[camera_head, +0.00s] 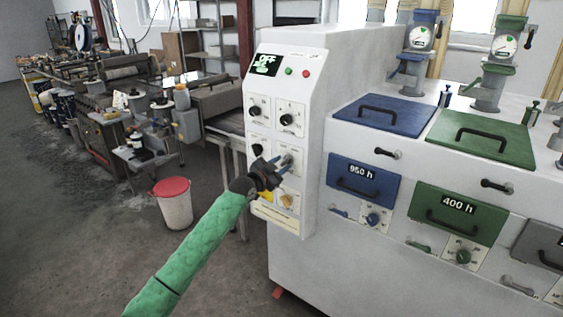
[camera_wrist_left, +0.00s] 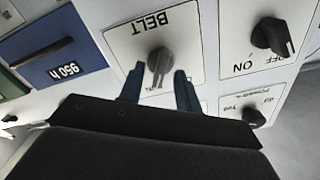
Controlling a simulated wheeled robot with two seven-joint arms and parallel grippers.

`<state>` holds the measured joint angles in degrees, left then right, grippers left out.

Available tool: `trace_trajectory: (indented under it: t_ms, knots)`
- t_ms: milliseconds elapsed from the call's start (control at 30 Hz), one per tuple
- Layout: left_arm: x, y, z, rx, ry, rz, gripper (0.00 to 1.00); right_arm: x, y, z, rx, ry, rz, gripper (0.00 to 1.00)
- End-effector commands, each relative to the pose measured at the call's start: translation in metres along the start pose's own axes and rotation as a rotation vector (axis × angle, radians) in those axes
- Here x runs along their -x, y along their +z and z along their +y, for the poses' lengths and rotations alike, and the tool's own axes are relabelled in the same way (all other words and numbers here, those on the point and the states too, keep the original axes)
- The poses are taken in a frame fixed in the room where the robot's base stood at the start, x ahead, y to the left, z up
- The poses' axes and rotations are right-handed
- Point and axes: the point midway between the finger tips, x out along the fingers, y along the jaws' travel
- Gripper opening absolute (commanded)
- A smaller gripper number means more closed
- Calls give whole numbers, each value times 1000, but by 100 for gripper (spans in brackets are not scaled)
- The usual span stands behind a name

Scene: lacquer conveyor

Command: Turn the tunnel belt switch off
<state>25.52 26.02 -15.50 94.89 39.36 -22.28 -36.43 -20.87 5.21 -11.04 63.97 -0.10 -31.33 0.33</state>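The belt switch (camera_wrist_left: 159,62) is a grey knob on a white plate labelled BELT, upside down in the left wrist view. In the head view the switch (camera_head: 286,161) is on the right side of the white control cabinet (camera_head: 312,130), partly hidden by my gripper. My left gripper (camera_head: 271,168), on a green-sleeved arm, is at the cabinet front. In the wrist view the left gripper (camera_wrist_left: 158,84) is open, with one dark blue finger on each side of the knob. Contact cannot be told. My right gripper is not in view.
A black OFF/ON knob (camera_wrist_left: 271,38) sits beside the BELT plate. The cabinet's display (camera_head: 265,65) reads "OFF". The white machine with blue (camera_head: 362,182) and green (camera_head: 457,214) drawers stands to the right. A red-lidded bucket (camera_head: 173,205) stands on the floor at left.

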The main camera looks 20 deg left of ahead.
Motion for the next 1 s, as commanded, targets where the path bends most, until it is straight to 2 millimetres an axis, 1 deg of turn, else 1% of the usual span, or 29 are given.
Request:
trace_trajectory:
  t_ms: [100, 200, 467, 567, 633, 667, 1000]
  knots:
    - [-7, 0, -1, 1, 0, -1, 34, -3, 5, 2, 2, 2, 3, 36]
    - [-9, 0, 0, 0, 0, -1, 34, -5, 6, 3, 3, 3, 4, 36]
    - [-10, 1, 0, 0, 0, -1, 34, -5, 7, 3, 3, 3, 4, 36]
    - [-10, 1, 0, 0, 0, -1, 16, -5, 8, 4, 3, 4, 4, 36]
    - [-10, 1, 0, 0, 0, -1, 2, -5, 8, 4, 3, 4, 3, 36]
    - [-10, 1, 0, 0, 0, -1, 0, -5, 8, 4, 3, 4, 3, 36]
    - [-10, 1, 0, 29, 0, -1, 0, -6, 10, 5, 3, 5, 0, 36]
